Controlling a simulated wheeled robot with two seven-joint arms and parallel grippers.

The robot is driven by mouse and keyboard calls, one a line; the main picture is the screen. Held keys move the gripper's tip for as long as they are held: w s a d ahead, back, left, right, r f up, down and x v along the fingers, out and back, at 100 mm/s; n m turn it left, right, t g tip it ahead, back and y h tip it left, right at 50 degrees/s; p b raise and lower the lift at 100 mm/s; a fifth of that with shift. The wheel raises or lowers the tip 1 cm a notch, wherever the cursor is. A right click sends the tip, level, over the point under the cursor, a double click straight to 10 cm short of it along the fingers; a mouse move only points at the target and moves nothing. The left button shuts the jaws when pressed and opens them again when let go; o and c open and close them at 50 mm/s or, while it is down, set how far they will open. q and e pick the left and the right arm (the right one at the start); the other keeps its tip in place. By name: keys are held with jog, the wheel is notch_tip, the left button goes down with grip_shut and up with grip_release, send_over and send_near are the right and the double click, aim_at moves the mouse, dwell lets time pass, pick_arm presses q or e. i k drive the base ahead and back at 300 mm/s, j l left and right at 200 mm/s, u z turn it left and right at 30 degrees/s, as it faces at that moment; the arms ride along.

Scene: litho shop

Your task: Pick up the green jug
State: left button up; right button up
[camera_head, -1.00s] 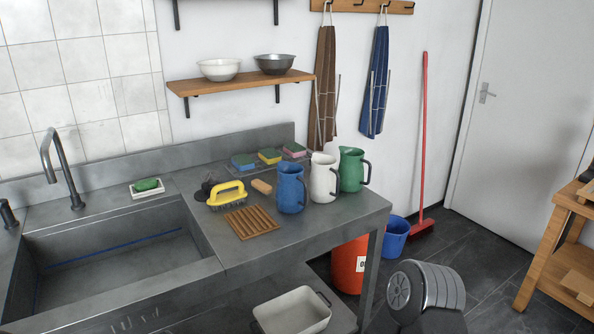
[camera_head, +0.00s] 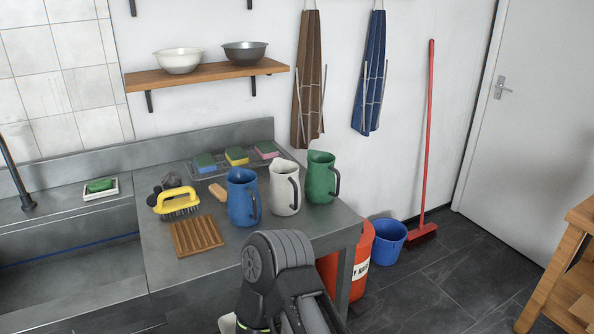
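The green jug (camera_head: 320,178) stands upright near the right back corner of the grey metal counter (camera_head: 165,270), its dark handle turned to the right. The white jug (camera_head: 283,188) stands just left of it, and the blue jug (camera_head: 242,197) is left of the white one. Part of one of my arms, a grey rounded joint with dark links, rises at the bottom middle in front of the counter. It is apart from the green jug in the picture. Neither gripper's fingertips show, so I see nothing held.
Sponges on a wire rack (camera_head: 236,160), a yellow brush (camera_head: 177,201) and a wooden slatted rack (camera_head: 196,236) share the counter. A shelf (camera_head: 205,75) with two bowls hangs above. A blue bucket (camera_head: 388,242), an orange-red bin (camera_head: 361,250) and a red broom (camera_head: 426,150) stand right.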

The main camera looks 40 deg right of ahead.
aim_at(321, 187)
jog(key=l+u, duration=0.1)
jog(key=l, duration=0.4)
jog(key=k+l, duration=0.1)
jog(key=l, duration=0.4)
jog(key=l+u, duration=0.15)
jog(key=l, duration=0.3)
jog(key=k+l, duration=0.15)
jog(key=l, duration=0.35)
jog(key=k+l+u, duration=0.15)
jog(key=l, duration=0.35)
jog(key=l+u, duration=0.1)
jog(key=l, duration=0.35)
jog(key=k+l, duration=0.2)
jog(key=l, duration=0.25)
jog(key=k+l, duration=0.1)
jog(key=l, duration=0.4)
jog(key=k+l, duration=0.1)
jog(key=l, duration=0.35)
jog(key=u, duration=0.05)
